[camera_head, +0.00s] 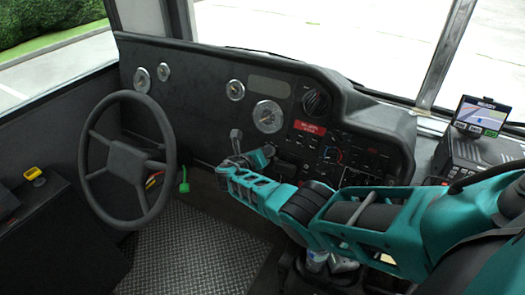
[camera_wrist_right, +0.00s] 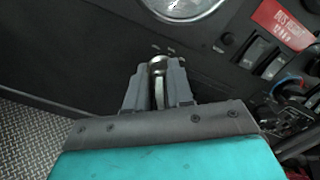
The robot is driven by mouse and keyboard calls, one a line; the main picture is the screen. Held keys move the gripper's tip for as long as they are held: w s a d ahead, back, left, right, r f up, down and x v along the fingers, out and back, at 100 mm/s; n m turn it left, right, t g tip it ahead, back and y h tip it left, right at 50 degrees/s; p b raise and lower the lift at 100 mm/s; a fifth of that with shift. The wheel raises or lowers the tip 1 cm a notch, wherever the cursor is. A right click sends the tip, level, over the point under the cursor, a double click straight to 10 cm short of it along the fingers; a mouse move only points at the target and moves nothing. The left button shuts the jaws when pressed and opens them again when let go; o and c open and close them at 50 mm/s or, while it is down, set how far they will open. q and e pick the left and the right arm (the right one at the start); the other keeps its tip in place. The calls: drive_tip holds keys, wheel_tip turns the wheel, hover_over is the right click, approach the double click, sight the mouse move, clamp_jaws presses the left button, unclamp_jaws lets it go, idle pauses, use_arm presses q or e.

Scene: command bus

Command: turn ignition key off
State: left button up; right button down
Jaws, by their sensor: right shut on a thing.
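The ignition key (camera_wrist_right: 157,66) sits at the dash panel just below the large round gauge, and its metal end shows between the fingers in the right wrist view. My right gripper (camera_wrist_right: 158,80) is shut on the key, with a finger on each side of it. In the head view my right gripper (camera_head: 236,150) reaches the dash to the right of the steering wheel, and the key itself cannot be made out there. The key's exact angle is hard to tell because the fingers cover most of it. My left gripper is not in view.
The steering wheel (camera_head: 127,152) stands left of my right arm. The large gauge (camera_head: 268,116) and a red label (camera_head: 310,128) are above the gripper. Switches and knobs fill the dash to the right. A screen device (camera_head: 481,116) stands far right.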

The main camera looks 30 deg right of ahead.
drive_tip(key=shift+d, duration=0.1)
idle(0.3)
drive_tip(key=c, duration=1.4)
unclamp_jaws()
drive_tip(key=shift+o, duration=0.8)
drive_tip(key=p+v, duration=0.2)
drive_tip(key=v, duration=1.1)
drive_tip(key=shift+f, duration=0.2)
